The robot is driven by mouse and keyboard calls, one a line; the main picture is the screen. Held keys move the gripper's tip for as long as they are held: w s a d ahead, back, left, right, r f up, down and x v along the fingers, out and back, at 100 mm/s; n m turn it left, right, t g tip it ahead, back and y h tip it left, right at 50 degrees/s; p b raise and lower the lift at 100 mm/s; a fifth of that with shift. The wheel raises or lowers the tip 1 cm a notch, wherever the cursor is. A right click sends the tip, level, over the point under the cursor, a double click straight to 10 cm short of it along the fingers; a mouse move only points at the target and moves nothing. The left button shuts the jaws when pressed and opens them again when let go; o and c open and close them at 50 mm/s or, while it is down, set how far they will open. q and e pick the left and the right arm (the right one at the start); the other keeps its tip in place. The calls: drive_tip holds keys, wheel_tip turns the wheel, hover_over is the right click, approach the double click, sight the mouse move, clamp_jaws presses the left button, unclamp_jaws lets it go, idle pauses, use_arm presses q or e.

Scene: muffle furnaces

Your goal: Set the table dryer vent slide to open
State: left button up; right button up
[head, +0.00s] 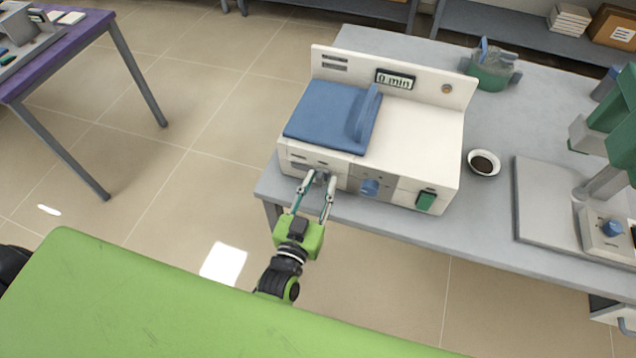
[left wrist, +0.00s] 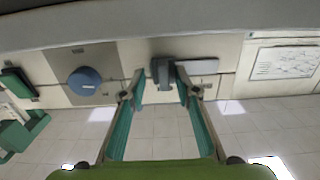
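The table dryer (head: 420,110) is a cream box with a blue lid (head: 325,115) and a display reading "0 min". Its vent slide shows in the left wrist view as a dark grey knob (left wrist: 163,72) on the front panel, at one end of a pale slot (left wrist: 200,67). My left gripper (head: 319,178) is at the left part of the dryer's front. In the left wrist view its fingertips (left wrist: 160,78) stand apart, one on each side of the knob. The right finger is very close to the knob; contact is unclear. My right gripper is out of view.
A blue dial (head: 369,187) and a green switch (head: 426,201) sit right of the gripper on the dryer front. A dark-filled bowl (head: 484,163) and a green-based jar (head: 490,72) stand on the grey table (head: 500,215). Open floor lies left of the dryer.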

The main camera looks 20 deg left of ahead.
use_arm(q)
drive_tip(key=shift+s, duration=0.15)
drive_tip(key=s, duration=1.1)
drive_tip(key=shift+s+a, duration=0.25)
drive_tip(key=shift+s, duration=0.15)
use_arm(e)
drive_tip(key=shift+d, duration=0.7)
use_arm(q)
drive_tip(key=s+f+m+g+h, duration=0.1)
drive_tip(key=s+f+g, duration=0.2)
drive_tip(key=f, duration=0.7)
drive_tip(key=s+f+g, duration=0.3)
drive_tip(key=s+f, duration=0.1)
drive_tip(key=f, duration=0.6)
drive_tip(key=s+f+m+g+h, duration=0.1)
drive_tip(key=s+f+g, duration=0.2)
drive_tip(key=f, duration=0.7)
drive_tip(key=s+a+f+g+y, duration=0.1)
drive_tip(key=s+a+f+g, duration=0.3)
drive_tip(key=s+f, duration=0.3)
drive_tip(key=s+a+f+g+y, duration=0.1)
drive_tip(key=s+a+f+g, duration=0.3)
drive_tip(key=s+f, duration=0.4)
drive_tip(key=s+a, duration=0.1)
drive_tip(key=s, duration=0.4)
drive_tip(key=shift+a+f+y, duration=0.25)
drive_tip(key=shift+a+y, duration=0.05)
drive_tip(key=shift+a, duration=0.1)
